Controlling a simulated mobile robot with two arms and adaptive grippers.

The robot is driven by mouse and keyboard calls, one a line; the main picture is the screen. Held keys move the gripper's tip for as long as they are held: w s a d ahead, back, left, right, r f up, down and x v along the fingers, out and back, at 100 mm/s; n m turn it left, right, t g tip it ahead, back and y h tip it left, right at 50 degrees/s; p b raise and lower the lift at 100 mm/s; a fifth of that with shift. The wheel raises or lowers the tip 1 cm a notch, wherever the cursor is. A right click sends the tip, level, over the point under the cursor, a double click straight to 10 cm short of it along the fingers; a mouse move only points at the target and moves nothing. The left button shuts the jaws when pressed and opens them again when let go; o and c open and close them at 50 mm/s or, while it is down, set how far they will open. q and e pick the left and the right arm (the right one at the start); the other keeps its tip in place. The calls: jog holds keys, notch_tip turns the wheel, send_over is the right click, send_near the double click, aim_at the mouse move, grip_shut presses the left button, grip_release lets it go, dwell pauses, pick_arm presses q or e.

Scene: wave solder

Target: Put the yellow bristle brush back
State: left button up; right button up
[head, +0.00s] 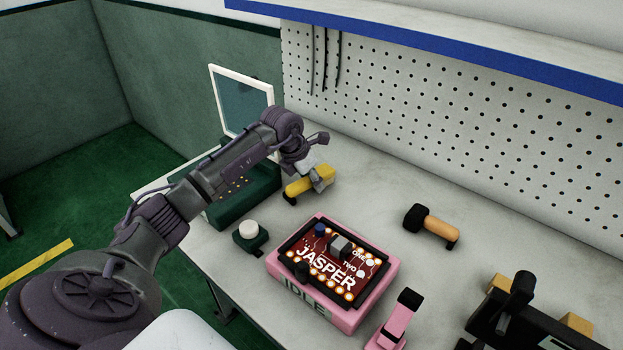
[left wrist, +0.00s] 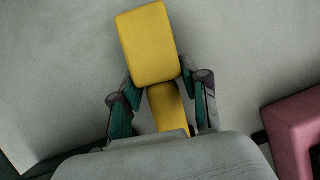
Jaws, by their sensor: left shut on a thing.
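The yellow bristle brush (head: 298,187) is at the back of the bench in the head view, beside the dark green box. My left gripper (head: 318,178) is shut on it. In the left wrist view, the yellow brush (left wrist: 148,45) shows a broad block beyond the fingers and a narrower part between them. The left fingers (left wrist: 166,103) lie on both sides of that narrower part. I cannot tell whether the brush touches the bench. My right gripper is not in view.
A pink fixture (head: 377,287) holds a red JASPER board (head: 325,264). A white-topped button box (head: 249,235) stands left of it. An orange-handled tool with a black head (head: 437,227) lies to the right. The bench by the pegboard is clear.

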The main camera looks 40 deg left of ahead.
aim_at(302, 180)
pick_arm(q)
jog(key=shift+f, duration=0.1)
jog(key=o, duration=1.2)
jog(key=v, duration=0.7)
jog(key=shift+s+r, duration=0.15)
jog(key=shift+r, duration=0.05)
